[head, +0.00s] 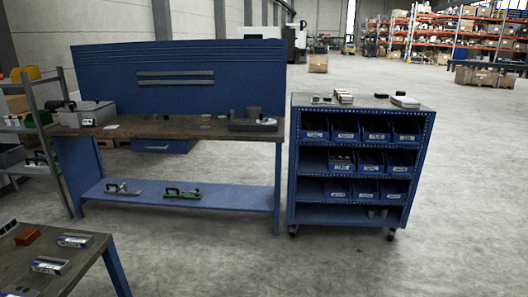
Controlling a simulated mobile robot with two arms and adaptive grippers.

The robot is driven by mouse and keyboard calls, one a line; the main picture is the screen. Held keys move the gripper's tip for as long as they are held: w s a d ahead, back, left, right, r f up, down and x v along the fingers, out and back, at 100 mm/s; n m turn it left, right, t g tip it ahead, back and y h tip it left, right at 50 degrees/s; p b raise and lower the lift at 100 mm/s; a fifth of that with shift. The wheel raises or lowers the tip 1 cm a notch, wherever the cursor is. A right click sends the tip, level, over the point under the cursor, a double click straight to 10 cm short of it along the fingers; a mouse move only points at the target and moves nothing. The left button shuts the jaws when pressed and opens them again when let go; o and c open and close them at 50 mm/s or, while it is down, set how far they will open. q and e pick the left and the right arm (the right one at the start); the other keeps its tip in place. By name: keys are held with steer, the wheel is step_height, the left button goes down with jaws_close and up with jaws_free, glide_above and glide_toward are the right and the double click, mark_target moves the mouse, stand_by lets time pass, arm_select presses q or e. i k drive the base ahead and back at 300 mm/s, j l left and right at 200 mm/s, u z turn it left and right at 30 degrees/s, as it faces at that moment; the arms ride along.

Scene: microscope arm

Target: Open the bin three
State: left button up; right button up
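Several blue open-front bins stand in three rows on a blue wheeled shelf cart (350,214) right of centre. The top row holds a left bin (313,135), two middle bins and a right bin (406,137). The middle row (370,168) and lower row (365,196) also hold bins, with a gap at their left ends. Each bin has a white front label too small to read, so I cannot tell which one is bin three. A middle-row bin (341,167) holds small items. Neither of my grippers is in view.
A blue workbench (180,126) with a back panel and a drawer (163,147) stands left of the cart. A table (84,255) with small boxes is at the front left, beside a grey shelf rack (50,130). The floor before and right of the cart is clear.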

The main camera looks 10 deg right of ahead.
mark_target(343, 128)
steer(key=i+l+z, duration=0.15)
steer(key=i, duration=0.35)
steer(key=i+l+z, duration=0.1)
steer(key=i+l, duration=0.15)
steer(key=i, duration=0.3)
steer(key=i+l+z, duration=0.15)
steer(key=i, duration=0.35)
